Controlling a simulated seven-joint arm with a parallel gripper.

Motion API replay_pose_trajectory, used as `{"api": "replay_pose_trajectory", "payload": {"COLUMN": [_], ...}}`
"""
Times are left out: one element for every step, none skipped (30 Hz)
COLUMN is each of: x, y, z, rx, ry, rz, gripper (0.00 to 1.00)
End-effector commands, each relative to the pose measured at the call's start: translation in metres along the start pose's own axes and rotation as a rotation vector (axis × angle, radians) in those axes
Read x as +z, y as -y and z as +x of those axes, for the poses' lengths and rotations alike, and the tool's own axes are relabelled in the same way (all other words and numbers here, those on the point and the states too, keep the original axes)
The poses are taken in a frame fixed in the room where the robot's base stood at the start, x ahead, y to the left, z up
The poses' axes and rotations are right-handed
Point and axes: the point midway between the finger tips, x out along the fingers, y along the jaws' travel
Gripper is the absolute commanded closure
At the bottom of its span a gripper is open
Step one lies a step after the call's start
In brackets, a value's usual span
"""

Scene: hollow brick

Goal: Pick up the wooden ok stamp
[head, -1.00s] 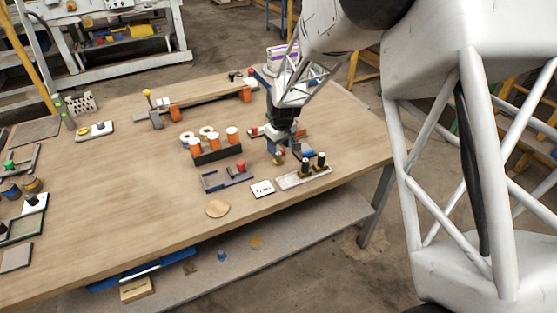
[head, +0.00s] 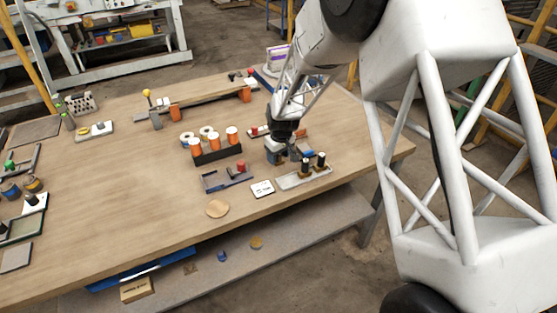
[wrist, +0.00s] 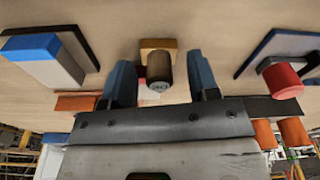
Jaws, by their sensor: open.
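The wooden ok stamp (wrist: 159,74) shows in the wrist view as a dark brown round handle end with small light marks, in front of a tan wooden block (wrist: 158,45). It lies between the two dark blue fingers of my gripper (wrist: 161,82). The fingers are apart, with a gap visible on each side of the handle, so my gripper is open and empty. In the head view, my gripper (head: 284,154) is low over the table and hides the stamp.
A small tray with a red knob (head: 240,166), a white card (head: 262,188) and a black rack of orange containers (head: 217,155) are nearby. A wooden disc (head: 217,208) lies in front.

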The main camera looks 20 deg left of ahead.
Motion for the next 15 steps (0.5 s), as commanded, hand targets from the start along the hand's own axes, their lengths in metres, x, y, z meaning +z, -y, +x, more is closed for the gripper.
{"api": "replay_pose_trajectory", "payload": {"x": [0.0, 0.0, 0.0, 0.0, 0.0, 0.0, 0.0, 0.0, 0.0, 0.0, 0.0, 0.0, 0.0, 0.0, 0.0], "y": [0.0, 0.0, 0.0, 0.0, 0.0, 0.0, 0.0, 0.0, 0.0, 0.0, 0.0, 0.0, 0.0, 0.0, 0.0], "z": [0.0, 0.0, 0.0, -0.0001, -0.0001, -0.0001, -0.0001, -0.0001, -0.0001, -0.0001, -0.0001, -0.0001, -0.0001, -0.0001, -0.0001], "rx": [0.0, 0.0, 0.0, 0.0, 0.0, 0.0, 0.0, 0.0, 0.0, 0.0, 0.0, 0.0, 0.0, 0.0, 0.0], "ry": [0.0, 0.0, 0.0, 0.0, 0.0, 0.0, 0.0, 0.0, 0.0, 0.0, 0.0, 0.0, 0.0, 0.0, 0.0], "rz": [0.0, 0.0, 0.0, 0.0, 0.0, 0.0, 0.0, 0.0, 0.0, 0.0, 0.0, 0.0, 0.0, 0.0, 0.0], "gripper": [0.45, 0.45, 0.45, 0.45, 0.45, 0.45, 0.45, 0.45, 0.45, 0.5, 0.54, 0.6, 0.65, 0.7, 0.76]}}
